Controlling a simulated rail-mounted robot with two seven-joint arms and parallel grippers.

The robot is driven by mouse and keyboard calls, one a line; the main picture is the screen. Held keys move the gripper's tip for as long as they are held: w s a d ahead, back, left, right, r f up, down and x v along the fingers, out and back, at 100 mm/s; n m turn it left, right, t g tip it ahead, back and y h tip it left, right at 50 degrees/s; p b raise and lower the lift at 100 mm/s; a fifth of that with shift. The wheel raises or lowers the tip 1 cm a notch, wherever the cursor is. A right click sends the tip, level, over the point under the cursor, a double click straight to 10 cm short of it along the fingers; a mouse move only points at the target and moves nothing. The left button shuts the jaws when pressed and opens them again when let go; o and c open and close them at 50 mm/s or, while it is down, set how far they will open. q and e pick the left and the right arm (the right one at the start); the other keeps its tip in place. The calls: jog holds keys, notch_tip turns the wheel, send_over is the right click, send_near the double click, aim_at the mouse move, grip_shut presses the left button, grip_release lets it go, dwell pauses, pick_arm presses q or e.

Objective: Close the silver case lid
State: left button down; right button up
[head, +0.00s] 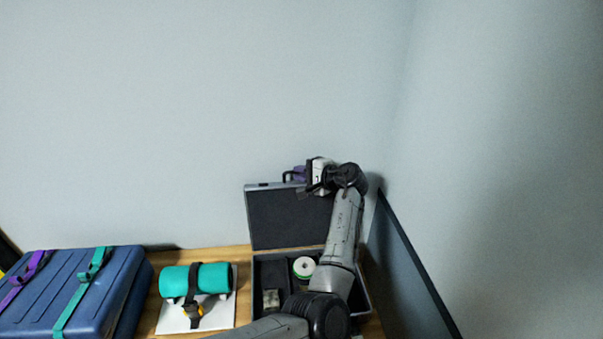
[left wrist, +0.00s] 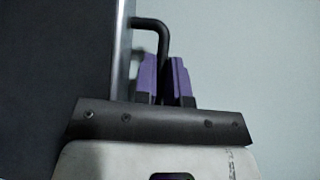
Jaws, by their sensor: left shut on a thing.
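The silver case (head: 256,285) stands open on the wooden bench, with its dark-lined lid (head: 280,218) upright near the wall. A black handle (head: 287,175) sticks up from the lid's top edge. My left gripper (head: 298,173) is at that edge, its purple fingers shut on the handle. In the left wrist view the fingers (left wrist: 164,72) are on either side of the bent handle (left wrist: 152,23), beside the lid's edge (left wrist: 120,50). My left arm covers the right part of the lid and case. My right gripper is not in view.
Inside the case lie a white and green roll (head: 304,266) and a small pale item (head: 271,299). A teal roll (head: 195,279) with a black strap lies left of the case. A blue case (head: 85,290) with straps stands farther left. A dark panel (head: 410,270) borders the right.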

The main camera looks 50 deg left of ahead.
pick_arm(q)
jog(key=shift+s+d, duration=0.2)
jog(key=shift+d, duration=0.2)
jog(key=s+d+f+n+g+y+b, duration=0.1)
jog(key=s+d+n+y+b, duration=0.3)
jog(key=d, duration=0.9)
jog(key=shift+s+d+f+n+y+b, duration=0.3)
jog(key=shift+s+d+f+y+b, duration=0.15)
jog(key=shift+s, duration=1.4)
jog(key=shift+a, duration=0.1)
jog(key=c, duration=1.5)
grip_release()
jog(key=shift+r, duration=0.1)
jog(key=shift+o, duration=0.2)
